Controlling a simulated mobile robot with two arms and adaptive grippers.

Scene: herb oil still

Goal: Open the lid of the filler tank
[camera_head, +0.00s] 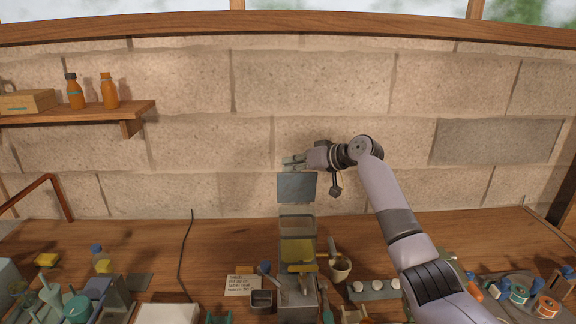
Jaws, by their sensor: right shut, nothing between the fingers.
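The filler tank (298,226) stands on the wooden bench in the middle, with see-through walls and yellow liquid low inside. Its lid looks to be the flat blue-grey panel (297,187), which stands upright at the tank's back, with the tank's top open in front of it. My right gripper (290,160) is shut and empty, pointing left just above the panel's top edge. I cannot tell whether it touches the panel. My left gripper is not in view.
A cup with a tool (340,267) stands right of the tank, near a strip of white caps (374,288). A note card (243,285) lies left. A stone wall (200,160) rises behind the bench. A shelf with bottles (130,110) hangs at upper left.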

